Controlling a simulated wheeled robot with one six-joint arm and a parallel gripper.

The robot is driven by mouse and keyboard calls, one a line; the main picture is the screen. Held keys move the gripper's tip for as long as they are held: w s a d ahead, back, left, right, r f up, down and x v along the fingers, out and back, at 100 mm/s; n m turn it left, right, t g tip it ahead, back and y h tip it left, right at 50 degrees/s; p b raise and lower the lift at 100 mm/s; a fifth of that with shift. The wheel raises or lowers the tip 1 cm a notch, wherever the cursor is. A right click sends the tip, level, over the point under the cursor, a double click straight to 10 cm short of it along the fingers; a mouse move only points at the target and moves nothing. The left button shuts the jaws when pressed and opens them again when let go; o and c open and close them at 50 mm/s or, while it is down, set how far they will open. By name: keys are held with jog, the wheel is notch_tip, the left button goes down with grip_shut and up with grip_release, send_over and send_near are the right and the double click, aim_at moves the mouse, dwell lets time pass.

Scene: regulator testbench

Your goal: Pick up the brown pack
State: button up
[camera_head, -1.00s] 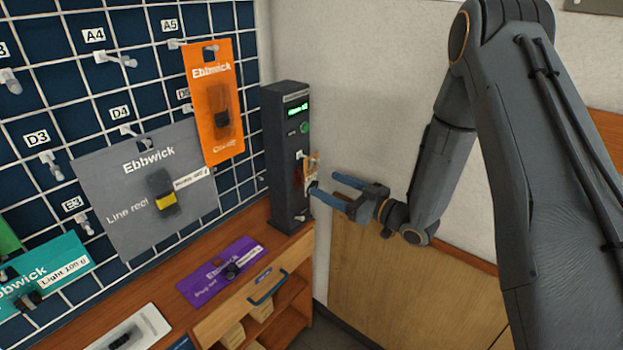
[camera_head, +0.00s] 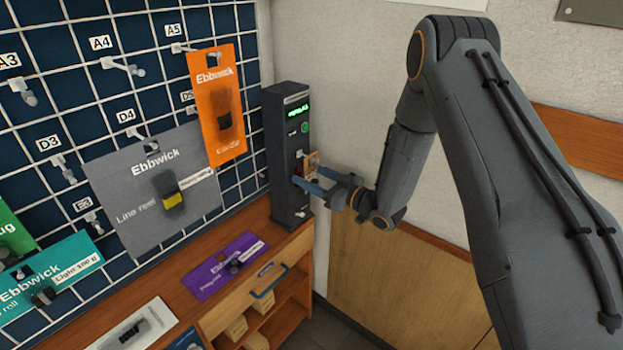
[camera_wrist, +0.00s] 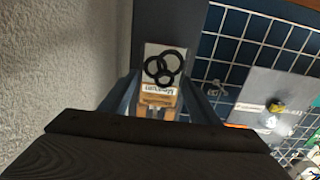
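The brown pack (camera_head: 312,161) is at the front of a dark upright device (camera_head: 289,135). In the wrist view, its brown part (camera_wrist: 158,96) carries a white label, and a pale panel with black rings (camera_wrist: 164,68) adjoins it. My gripper (camera_head: 308,180) is open beside the device's front, fingers pointing at it. In the wrist view, the brown part shows between the two spread fingers (camera_wrist: 158,98), with gaps on both sides. My fingers partly hide the pack in the head view; I cannot tell whether they touch it.
A grid wall at left holds an orange pack (camera_head: 219,105), a grey pack (camera_head: 138,220) and a teal pack (camera_head: 50,280). A purple pack (camera_head: 222,270) lies on the wooden bench (camera_head: 180,285). A drawer handle (camera_head: 269,281) juts out below. The plain wall is at right.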

jog(key=c, duration=0.8)
jog(key=shift+r, duration=0.1)
